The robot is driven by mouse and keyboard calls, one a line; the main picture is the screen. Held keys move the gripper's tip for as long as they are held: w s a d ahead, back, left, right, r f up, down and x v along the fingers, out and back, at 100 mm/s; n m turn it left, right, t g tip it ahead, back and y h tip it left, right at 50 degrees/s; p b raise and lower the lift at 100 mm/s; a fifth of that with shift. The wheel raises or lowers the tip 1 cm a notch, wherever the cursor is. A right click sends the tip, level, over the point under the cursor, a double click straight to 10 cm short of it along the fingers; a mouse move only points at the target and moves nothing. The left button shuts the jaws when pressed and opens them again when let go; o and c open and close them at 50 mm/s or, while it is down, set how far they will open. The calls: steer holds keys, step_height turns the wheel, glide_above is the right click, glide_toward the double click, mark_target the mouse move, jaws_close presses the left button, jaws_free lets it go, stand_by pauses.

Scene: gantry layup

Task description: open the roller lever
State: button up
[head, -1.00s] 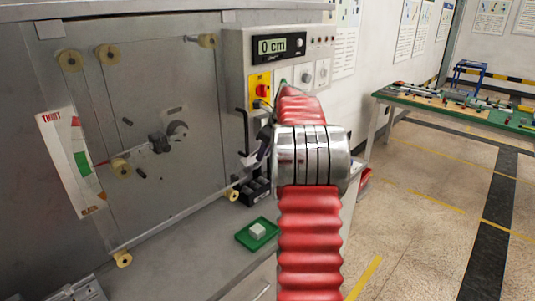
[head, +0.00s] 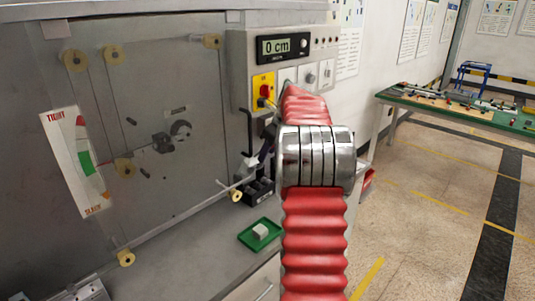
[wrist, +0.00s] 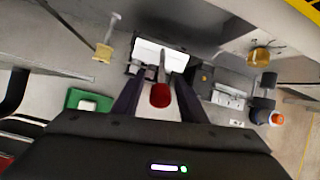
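The roller lever's red knob (wrist: 160,95) shows in the wrist view, on a thin arm in front of a white plate (wrist: 158,56). My gripper (wrist: 158,80) has its two dark fingers apart, one on each side of the knob, with visible gaps. I cannot tell how deep the knob sits between them. In the head view my red arm and its silver joint cover the lever and most of the gripper. A control box (head: 284,62) there reads 0 cm.
A grey panel (head: 140,90) with several yellowish rollers and a red-green gauge card (head: 75,162) stands at left. A green tray (head: 246,240) with a pale block (head: 261,231) lies on the bench below. A green-topped table (head: 460,108) stands at right, with open floor before it.

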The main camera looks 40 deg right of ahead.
steer(key=v, duration=1.2)
steer(key=shift+s+r, duration=0.2)
steer(key=shift+r, duration=0.15)
steer(key=shift+a, duration=0.1)
